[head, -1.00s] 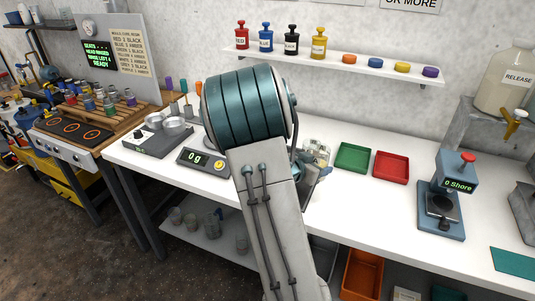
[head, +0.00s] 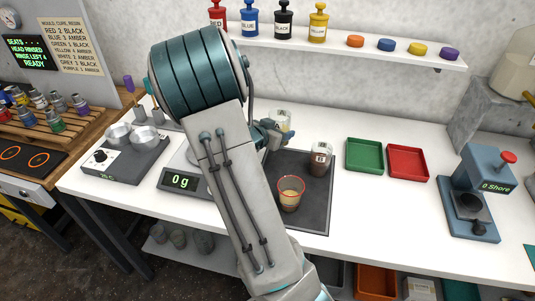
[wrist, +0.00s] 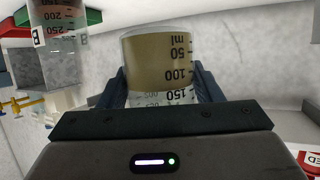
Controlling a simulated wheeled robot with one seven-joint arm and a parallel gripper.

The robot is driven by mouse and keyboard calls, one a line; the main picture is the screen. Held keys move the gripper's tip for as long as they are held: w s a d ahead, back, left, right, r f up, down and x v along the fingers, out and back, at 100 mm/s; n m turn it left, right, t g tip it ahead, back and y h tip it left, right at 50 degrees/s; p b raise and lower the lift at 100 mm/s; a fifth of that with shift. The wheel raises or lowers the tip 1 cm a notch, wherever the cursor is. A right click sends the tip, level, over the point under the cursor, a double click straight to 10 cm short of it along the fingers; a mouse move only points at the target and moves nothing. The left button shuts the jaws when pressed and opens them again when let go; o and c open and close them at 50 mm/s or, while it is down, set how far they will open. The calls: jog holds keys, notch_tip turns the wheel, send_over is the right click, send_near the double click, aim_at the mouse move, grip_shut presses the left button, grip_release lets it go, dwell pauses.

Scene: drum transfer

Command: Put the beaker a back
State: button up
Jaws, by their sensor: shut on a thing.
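My gripper (wrist: 160,92) is shut around a graduated beaker (wrist: 160,55) with tan content; no letter shows on its visible side. In the head view this beaker (head: 283,119) is beyond my arm, near the back of the bench, beside the dark mat (head: 314,217). I cannot tell whether its base touches anything. A beaker marked B (head: 321,159) with dark brown content stands upright at the back right of the mat; it also shows in the wrist view (wrist: 61,42). A red-rimmed cup (head: 290,195) with tan content stands on the mat's front part.
A scale reading 0 g (head: 182,181) is left of my arm, partly hidden. A hotplate (head: 120,166) with metal pans is further left. A green tray (head: 365,156), a red tray (head: 408,163) and a hardness tester (head: 476,190) are on the right. The mat's front right is bare.

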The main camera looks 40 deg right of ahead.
notch_tip(320, 180, down, 10)
jog(key=shift+r, duration=0.1)
dwell(0.4)
jog(key=shift+f+b, duration=0.2)
jog(key=shift+b, duration=0.1)
jog(key=o, duration=1.1)
jog(key=shift+o, duration=0.2)
jog(key=shift+r, duration=0.1)
